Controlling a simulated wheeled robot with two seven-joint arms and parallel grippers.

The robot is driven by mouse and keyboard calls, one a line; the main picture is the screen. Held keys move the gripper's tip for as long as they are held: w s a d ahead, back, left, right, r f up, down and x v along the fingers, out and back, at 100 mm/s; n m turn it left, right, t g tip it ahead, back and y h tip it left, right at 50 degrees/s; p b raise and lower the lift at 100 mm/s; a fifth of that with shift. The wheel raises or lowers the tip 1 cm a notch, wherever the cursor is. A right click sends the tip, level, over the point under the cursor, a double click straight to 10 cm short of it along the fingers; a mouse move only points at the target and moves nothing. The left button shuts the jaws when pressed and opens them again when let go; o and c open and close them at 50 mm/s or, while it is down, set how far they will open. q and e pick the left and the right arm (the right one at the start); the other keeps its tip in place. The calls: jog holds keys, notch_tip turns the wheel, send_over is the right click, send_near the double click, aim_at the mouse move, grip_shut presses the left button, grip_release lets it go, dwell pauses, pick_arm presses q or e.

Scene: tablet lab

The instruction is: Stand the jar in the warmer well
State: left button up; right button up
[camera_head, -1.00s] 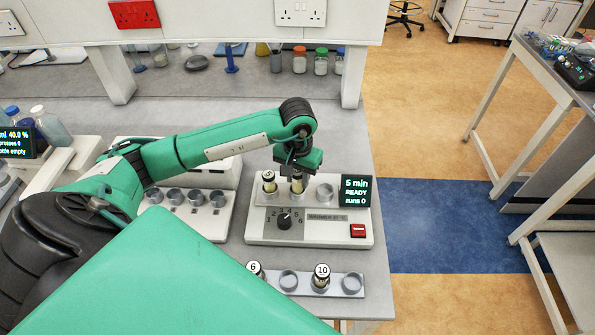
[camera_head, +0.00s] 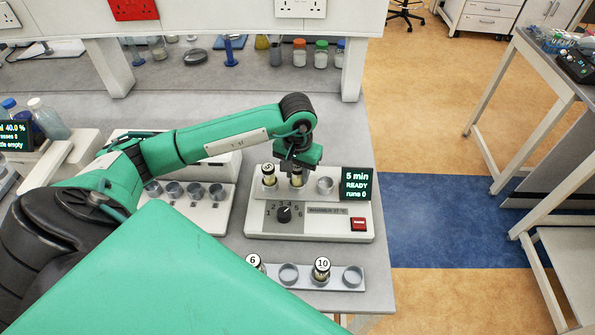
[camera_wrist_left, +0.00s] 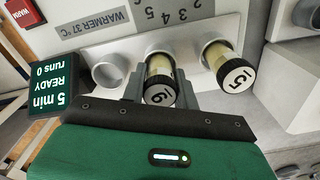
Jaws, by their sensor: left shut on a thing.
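My left gripper (camera_head: 297,170) is shut on a jar (camera_head: 296,183) with a dark cap, whose white label reads about 16 upside down in the wrist view (camera_wrist_left: 160,70). The jar is upright at the middle well of the warmer (camera_head: 262,226). Its lower part appears to be inside the well, but I cannot tell whether it touches the bottom. A second jar marked 15 (camera_head: 268,178) stands in the well to its left; it also shows in the wrist view (camera_wrist_left: 232,70). The right well (camera_head: 325,186) is empty. My right gripper is not in view.
The warmer's display (camera_head: 356,184) reads 5 min, READY, runs 0. In front, a rack (camera_head: 306,281) holds jars marked 6 (camera_head: 254,262) and 10 (camera_head: 321,268) between empty holes. A block with several empty cups (camera_head: 209,219) stands left of the warmer.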

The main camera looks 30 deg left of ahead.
pick_arm(q)
jog(key=shift+f, duration=0.15)
jog(key=o, duration=1.1)
jog(key=shift+r+b, duration=0.45)
jog(key=shift+r, duration=0.1)
notch_tip(320, 180, up, 11)
jog(key=b, duration=0.3)
jog(key=shift+r, duration=0.1)
jog(key=shift+r+b, duration=0.3)
jog(key=shift+r, duration=0.45)
